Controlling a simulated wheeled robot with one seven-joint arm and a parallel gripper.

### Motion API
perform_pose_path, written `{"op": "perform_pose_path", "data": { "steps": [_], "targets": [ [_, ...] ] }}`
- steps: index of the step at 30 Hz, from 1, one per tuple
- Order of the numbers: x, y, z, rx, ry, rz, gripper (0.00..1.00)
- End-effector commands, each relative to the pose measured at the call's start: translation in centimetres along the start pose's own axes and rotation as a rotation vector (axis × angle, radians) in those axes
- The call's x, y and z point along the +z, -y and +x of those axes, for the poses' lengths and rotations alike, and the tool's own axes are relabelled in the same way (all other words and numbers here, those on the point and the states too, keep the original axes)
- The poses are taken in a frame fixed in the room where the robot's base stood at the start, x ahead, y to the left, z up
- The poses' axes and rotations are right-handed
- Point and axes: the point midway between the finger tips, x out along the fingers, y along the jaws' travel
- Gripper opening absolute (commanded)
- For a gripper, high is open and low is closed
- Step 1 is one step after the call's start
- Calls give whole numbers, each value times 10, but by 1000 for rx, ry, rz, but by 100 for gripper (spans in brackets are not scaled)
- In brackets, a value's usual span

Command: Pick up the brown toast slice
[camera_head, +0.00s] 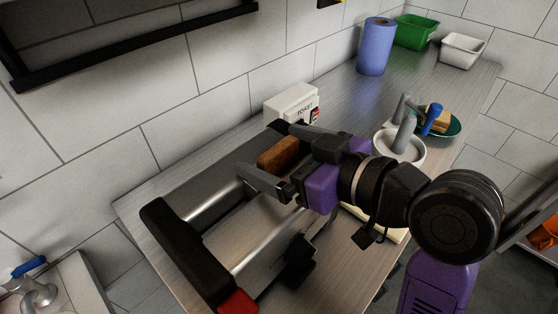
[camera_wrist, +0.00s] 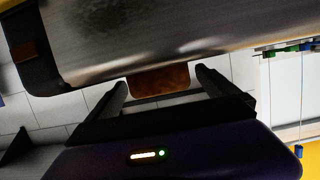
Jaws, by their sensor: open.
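The brown toast slice (camera_head: 278,152) stands up from the far part of a long metal toaster (camera_head: 187,178) with black ends. My gripper (camera_head: 258,147) is open, with one finger on each side of the slice. In the wrist view the slice (camera_wrist: 160,80) shows between the two fingertips (camera_wrist: 162,84), against the metal toaster body (camera_wrist: 150,35). Gaps show beside the slice there, so the fingers look apart from it. The lower part of the slice is hidden by the toaster.
A white box marked TOAST (camera_head: 290,101) stands behind my gripper against the tiled wall. A blue roll (camera_head: 375,47), green bin (camera_head: 414,31) and white bin (camera_head: 462,50) stand farther back. A white bowl (camera_head: 400,148) and teal plate (camera_head: 455,127) are at right.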

Motion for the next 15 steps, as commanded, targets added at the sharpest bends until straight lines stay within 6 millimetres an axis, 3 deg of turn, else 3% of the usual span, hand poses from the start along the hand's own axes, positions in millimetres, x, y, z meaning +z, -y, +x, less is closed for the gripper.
{"op": "perform_pose_path", "data": {
  "steps": [5, 15],
  "targets": [
    [0, 0, 0, 1, -1, 0, 98],
    [0, 0, 0, 1, -1, 0, 33]
  ]
}}
